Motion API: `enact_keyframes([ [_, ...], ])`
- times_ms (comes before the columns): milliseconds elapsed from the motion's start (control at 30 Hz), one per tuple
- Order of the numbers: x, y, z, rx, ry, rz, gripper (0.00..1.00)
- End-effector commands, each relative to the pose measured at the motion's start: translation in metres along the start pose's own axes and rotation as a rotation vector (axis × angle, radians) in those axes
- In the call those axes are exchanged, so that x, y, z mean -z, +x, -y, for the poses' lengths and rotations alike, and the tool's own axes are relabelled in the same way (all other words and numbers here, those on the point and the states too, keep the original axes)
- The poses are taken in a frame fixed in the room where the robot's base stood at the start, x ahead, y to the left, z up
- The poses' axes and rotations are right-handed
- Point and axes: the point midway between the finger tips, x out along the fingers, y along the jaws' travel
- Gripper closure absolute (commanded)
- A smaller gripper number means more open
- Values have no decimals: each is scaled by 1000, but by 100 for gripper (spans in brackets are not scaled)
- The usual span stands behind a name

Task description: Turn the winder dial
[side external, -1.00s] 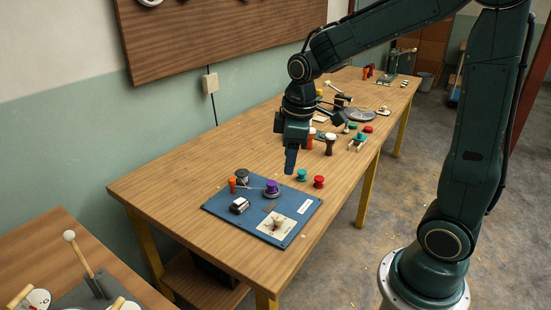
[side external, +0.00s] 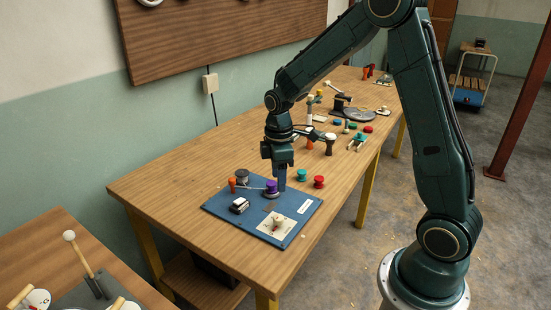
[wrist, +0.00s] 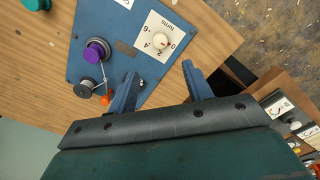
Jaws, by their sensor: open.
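The winder dial (side external: 277,220) is a small pale knob on a white plate at the near corner of a blue board (side external: 226,213). In the wrist view the dial (wrist: 160,41) has a red mark, and its plate carries numbers and the word "turns". My gripper (side external: 282,186) is over the far right part of the board, close to a purple spool (side external: 271,187). In the wrist view my gripper (wrist: 159,74) has its two blue fingers apart with nothing between them. The dial appears just beyond the fingertips, not touched.
Several drums and tools crowd the far table.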

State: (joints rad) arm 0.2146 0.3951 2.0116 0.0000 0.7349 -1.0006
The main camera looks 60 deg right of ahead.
Motion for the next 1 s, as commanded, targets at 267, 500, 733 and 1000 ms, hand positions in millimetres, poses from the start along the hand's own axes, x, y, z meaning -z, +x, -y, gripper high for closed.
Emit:
enact_keyframes([
  [267, -1, 26, 1, 5, 1, 3, 50],
  [500, 0, 60, 1, 5, 1, 3, 50],
  [733, 0, 92, 1, 4, 2, 2, 50],
  [1000, 0, 122, 1, 3, 2, 1, 50],
])
